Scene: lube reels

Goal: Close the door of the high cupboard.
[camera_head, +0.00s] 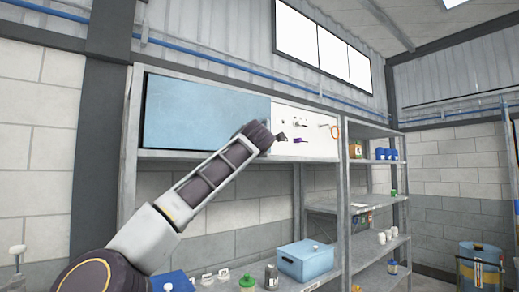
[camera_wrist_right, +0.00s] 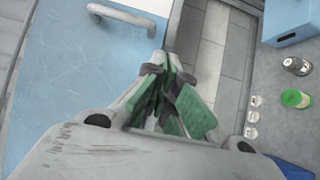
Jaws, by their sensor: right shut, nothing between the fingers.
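The high cupboard's blue door (camera_head: 205,112) is a wide flat panel at the upper left of the head view. Its left edge has a dark border, and I cannot tell whether it stands fully shut. In the right wrist view the blue door (camera_wrist_right: 75,75) fills the left side, with a pale bar handle (camera_wrist_right: 122,17) at the top. My right gripper (camera_head: 279,138) is raised at the door's right end. In the right wrist view its green-padded fingers (camera_wrist_right: 167,75) are together and empty, near the door's edge; contact is unclear. My left gripper is in neither view.
A white tool panel (camera_head: 312,130) adjoins the blue door on the right. Below are shelves with a blue box (camera_head: 305,260), jars and small white items. A metal rack (camera_head: 375,205) stands right, with a blue barrel (camera_head: 480,265) beyond it.

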